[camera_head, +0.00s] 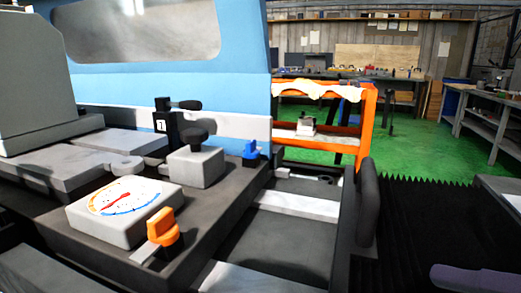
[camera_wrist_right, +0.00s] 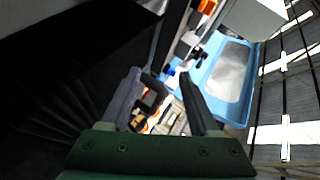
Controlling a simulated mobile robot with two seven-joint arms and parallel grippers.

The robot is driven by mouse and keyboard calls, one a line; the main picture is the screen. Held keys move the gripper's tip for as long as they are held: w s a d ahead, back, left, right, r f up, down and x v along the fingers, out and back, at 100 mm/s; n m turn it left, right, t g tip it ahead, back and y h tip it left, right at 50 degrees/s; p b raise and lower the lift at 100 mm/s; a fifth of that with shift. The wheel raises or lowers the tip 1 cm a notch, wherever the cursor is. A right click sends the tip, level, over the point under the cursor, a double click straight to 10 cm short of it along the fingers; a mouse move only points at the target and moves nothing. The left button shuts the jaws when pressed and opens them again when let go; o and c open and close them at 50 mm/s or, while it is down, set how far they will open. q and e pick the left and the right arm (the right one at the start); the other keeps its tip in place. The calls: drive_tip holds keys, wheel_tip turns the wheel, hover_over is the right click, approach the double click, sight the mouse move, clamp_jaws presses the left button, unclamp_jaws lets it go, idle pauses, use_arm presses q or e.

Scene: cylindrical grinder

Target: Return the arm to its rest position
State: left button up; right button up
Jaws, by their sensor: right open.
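My right gripper (camera_wrist_right: 158,74) is open in the right wrist view, with its two dark fingers apart and nothing held between them. The grinder's blue panel (camera_wrist_right: 212,70) and small parts of the machine lie beyond the fingertips. In the head view a purple-grey piece at the bottom right edge looks like part of my right gripper (camera_head: 474,280), apart from the machine's controls. My left gripper is not in view.
The grinder carries a dial box (camera_head: 125,208), an orange lever (camera_head: 162,232), a blue lever (camera_head: 250,151) and a black knob (camera_head: 194,136). Black bellows (camera_head: 425,225) lie at right. An orange shelf cart (camera_head: 366,125) stands behind, on open green floor (camera_head: 425,150).

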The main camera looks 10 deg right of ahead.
drive_tip(key=s+a+r+n+g+h+p, duration=0.1)
drive_tip(key=s+a+r+n+g+p, duration=0.1)
drive_tip(key=s+a+n+g+p, duration=0.45)
wheel_tip(320, 180, up, 42)
drive_tip(key=s+d+n+g+h+p, duration=0.1)
drive_tip(key=h+p, duration=0.4)
drive_tip(key=p, duration=4)
drive_tip(key=shift+s+d+n+g, duration=0.35)
drive_tip(key=shift+s+d+n, duration=0.5)
drive_tip(key=shift+n, duration=0.3)
